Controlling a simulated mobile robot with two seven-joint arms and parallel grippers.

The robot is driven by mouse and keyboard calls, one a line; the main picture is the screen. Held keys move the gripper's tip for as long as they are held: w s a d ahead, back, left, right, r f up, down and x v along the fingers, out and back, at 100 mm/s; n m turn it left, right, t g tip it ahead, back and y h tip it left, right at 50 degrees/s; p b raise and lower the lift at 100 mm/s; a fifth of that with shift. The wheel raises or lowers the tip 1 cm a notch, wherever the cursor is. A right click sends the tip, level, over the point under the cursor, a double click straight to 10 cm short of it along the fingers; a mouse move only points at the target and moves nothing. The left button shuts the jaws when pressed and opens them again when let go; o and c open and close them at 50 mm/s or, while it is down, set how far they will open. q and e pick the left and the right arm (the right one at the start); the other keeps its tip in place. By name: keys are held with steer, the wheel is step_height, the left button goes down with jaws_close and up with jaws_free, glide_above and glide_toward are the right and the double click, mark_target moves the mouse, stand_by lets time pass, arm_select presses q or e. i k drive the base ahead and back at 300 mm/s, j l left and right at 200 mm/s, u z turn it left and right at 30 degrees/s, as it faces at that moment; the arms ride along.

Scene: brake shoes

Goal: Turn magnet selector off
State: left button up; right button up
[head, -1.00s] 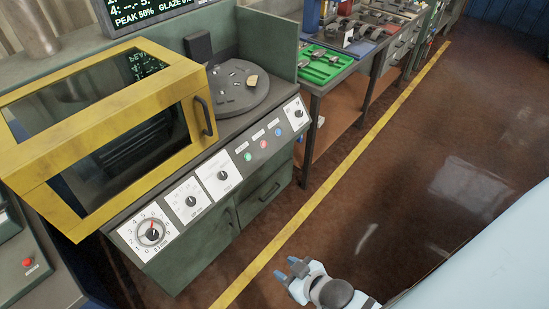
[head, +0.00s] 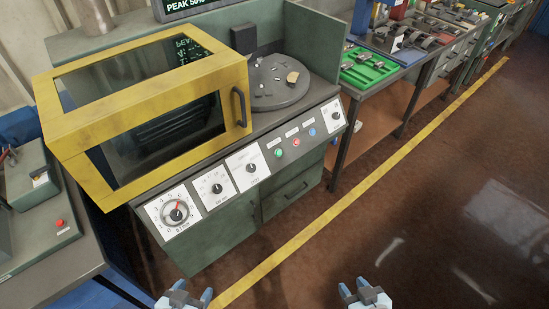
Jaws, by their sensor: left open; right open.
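The green machine's sloped control panel (head: 228,207) carries several black knobs on white plates. A large dial with a red pointer (head: 177,213) is at its left end. Two mid-panel knobs (head: 217,188) and (head: 251,168) follow, and a small selector knob (head: 336,115) is at the right end, nearest the round grey plate (head: 278,83). The labels are too small to read, so I cannot tell which is the magnet selector or its setting. My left gripper (head: 183,298) and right gripper (head: 365,295) are open and empty at the bottom edge, apart from the panel.
A yellow windowed hood (head: 150,110) covers the machine's left part. Green, red and blue buttons (head: 295,142) sit between the knobs. A bench with a green tray (head: 368,67) stands to the right. The brown floor beyond the yellow line (head: 370,190) is clear.

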mark_target(335, 116)
steer(key=u, duration=0.2)
steer(key=i+l+u, duration=0.25)
steer(key=l+u, duration=0.3)
steer(key=i+l+u, duration=0.1)
steer(key=l+u, duration=0.15)
steer(key=i+l, duration=0.15)
steer(key=l, duration=0.4)
steer(key=i+l+u, duration=0.1)
steer(key=l, duration=0.45)
steer(key=i+l, duration=0.1)
steer(key=l, duration=0.45)
steer(key=u, duration=0.05)
